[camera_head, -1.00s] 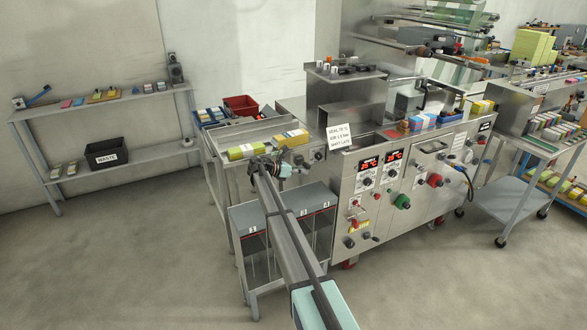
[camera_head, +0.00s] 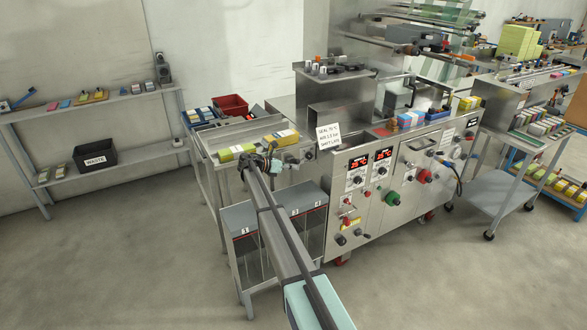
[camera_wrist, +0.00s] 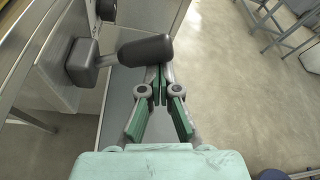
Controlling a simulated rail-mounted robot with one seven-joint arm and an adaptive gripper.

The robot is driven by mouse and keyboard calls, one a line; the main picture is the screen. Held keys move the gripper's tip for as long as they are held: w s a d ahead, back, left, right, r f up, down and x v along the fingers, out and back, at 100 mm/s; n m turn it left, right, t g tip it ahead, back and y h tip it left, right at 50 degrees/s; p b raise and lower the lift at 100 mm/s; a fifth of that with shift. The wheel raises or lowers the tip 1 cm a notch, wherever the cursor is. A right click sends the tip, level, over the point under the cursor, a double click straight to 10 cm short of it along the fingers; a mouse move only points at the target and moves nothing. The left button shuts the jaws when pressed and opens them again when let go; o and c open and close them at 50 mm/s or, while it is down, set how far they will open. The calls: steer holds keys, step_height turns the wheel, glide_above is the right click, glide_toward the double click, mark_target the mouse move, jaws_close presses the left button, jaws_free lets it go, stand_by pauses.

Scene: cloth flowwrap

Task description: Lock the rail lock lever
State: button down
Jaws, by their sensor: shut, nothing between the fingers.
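A dark grey lever handle (camera_wrist: 147,50), probably the rail lock lever, sticks out from a dark block (camera_wrist: 82,65) on a metal side panel in the wrist view. My gripper (camera_wrist: 160,86) is shut and empty, its green-padded fingers together. The fingertips are just below the handle in the picture; whether they touch it I cannot tell. In the head view my gripper (camera_head: 273,162) is at the front edge of the infeed table, beside yellow-and-white packs (camera_head: 282,137). The lever cannot be made out clearly there.
The wrapping machine (camera_head: 350,215) with knobs and red displays stands to the right. Numbered grey bins (camera_head: 247,222) sit below the infeed table. A wall shelf (camera_head: 120,165) with a black waste bin (camera_head: 96,157) is at left. The floor in front is clear.

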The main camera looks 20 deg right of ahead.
steer(key=shift+w+r, duration=0.1)
steer(key=shift+r, duration=0.1)
step_height(320, 180, down, 4)
steer(key=s, duration=0.2)
steer(key=b+v, duration=0.3)
steer(key=v, duration=0.7)
steer(key=shift+w, duration=0.2)
steer(key=shift+d+f, duration=0.1)
steer(key=shift+f, duration=0.05)
